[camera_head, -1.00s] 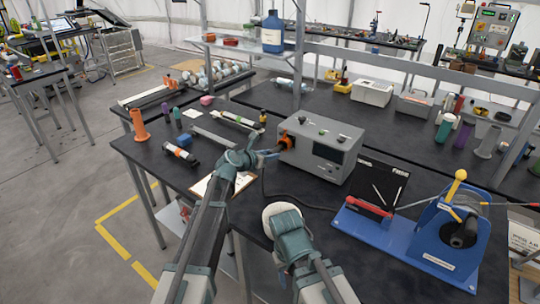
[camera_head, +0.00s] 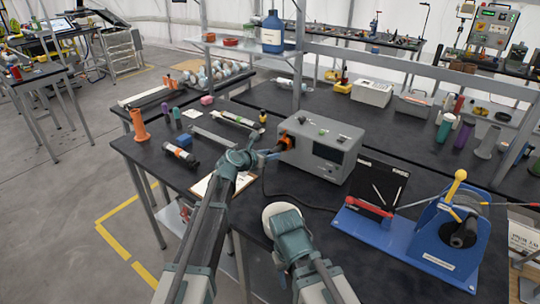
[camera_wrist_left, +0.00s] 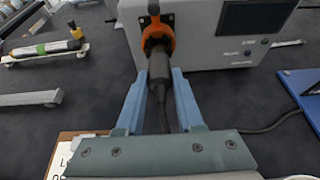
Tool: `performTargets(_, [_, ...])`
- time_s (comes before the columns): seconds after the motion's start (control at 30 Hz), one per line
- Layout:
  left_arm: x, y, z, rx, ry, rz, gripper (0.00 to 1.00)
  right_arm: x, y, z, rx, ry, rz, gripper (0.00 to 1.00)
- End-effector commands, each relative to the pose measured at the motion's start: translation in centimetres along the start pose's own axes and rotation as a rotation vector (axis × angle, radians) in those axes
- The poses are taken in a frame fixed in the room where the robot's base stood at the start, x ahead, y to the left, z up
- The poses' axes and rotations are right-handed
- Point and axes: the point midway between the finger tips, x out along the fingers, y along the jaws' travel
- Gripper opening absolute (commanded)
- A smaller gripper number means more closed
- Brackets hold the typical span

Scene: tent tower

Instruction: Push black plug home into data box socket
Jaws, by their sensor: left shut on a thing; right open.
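The grey data box (camera_head: 318,146) stands on the dark bench, with an orange socket ring (camera_head: 287,141) on its left end. The ring also shows in the left wrist view (camera_wrist_left: 158,36). My left gripper (camera_head: 273,153) is at that end, its blue fingers shut around the black plug (camera_wrist_left: 158,68). The plug's front is at the orange ring and lined up with it; how deep it sits is hidden. A dark cable (camera_wrist_left: 164,116) runs back from the plug between the fingers. My right gripper (camera_head: 283,276) is low in the head view, open and away from the box, mostly hidden by its wrist.
A clipboard (camera_head: 214,186) lies on the bench beside my left forearm. A blue cable-reel stand (camera_head: 440,238) and a black panel (camera_head: 382,186) are right of the box. A white-bodied tube (camera_head: 236,119) and a black-and-orange cylinder (camera_head: 180,155) lie to the left.

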Motion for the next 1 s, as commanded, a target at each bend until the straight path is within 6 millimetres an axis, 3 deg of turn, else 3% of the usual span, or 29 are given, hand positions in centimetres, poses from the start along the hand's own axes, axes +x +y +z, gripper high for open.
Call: performTargets(1.0, [2.3,0.0,1.0,0.000,0.000,0.000,0.00,0.0,0.0,0.0,0.000,0.000,0.000,0.50])
